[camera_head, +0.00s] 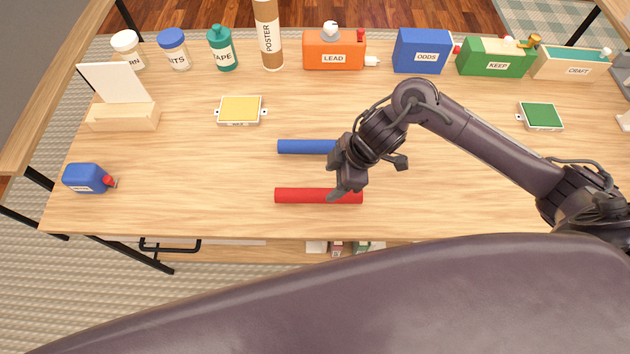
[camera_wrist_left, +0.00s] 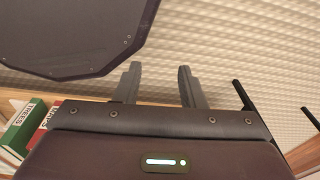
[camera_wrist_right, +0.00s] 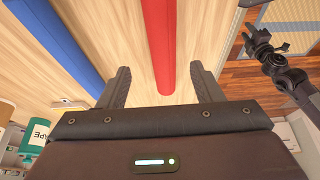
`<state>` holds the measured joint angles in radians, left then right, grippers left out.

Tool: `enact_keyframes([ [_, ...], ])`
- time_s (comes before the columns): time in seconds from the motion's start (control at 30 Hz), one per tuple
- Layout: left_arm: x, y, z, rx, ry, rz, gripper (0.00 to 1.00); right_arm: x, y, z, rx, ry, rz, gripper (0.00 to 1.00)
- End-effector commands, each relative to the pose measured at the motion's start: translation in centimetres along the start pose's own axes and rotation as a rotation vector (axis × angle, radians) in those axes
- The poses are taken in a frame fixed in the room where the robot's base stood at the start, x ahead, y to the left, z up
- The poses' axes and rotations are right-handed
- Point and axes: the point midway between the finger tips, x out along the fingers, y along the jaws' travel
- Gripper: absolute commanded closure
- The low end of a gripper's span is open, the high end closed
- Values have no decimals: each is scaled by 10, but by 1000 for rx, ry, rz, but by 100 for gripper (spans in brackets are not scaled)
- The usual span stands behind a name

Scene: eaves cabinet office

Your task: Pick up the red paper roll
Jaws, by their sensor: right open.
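The red paper roll (camera_head: 305,195) lies flat on the wooden table near its front edge, and my right gripper (camera_head: 338,187) is over its right part. In the right wrist view the red roll (camera_wrist_right: 159,45) runs between the two open fingers (camera_wrist_right: 162,88), ahead of them. The right fingers are apart, with nothing held; whether they touch the roll I cannot tell. A blue paper roll (camera_head: 304,146) lies behind it, parallel, its right end hidden by my right arm. My left gripper (camera_wrist_left: 158,85) shows only in its own wrist view, fingers apart and empty over floor.
A yellow-topped box (camera_head: 240,110) and a green one (camera_head: 541,116) lie on the table (camera_head: 200,200). A blue canister (camera_head: 87,178) is at left. Bottles, the poster tube (camera_head: 268,35) and labelled boxes line the back.

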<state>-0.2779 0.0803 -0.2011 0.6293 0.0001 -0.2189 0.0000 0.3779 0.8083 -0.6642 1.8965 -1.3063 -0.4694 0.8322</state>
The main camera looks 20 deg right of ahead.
Motion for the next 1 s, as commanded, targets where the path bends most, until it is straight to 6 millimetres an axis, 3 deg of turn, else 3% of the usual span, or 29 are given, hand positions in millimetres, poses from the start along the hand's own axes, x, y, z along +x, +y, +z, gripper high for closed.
enact_keyframes([
  [0.2, -2, 5, 31, -1, -44, 6, 64, 26, -1, -1, 2, 0, -4, 40],
  [0.33, -5, 6, 40, -1, -57, 8, 64, 46, -1, -3, 2, 0, -4, 40],
  [0.5, -3, 6, 34, -1, -49, 7, 64, 66, 0, -2, 0, -1, 0, 40],
  [0.77, -3, 2, 11, -2, -14, 3, 64, 69, 0, -2, 0, -1, 1, 40],
  [1.0, -3, 3, 18, -2, -24, 4, 64, 69, 0, -2, 0, -1, 1, 71],
])
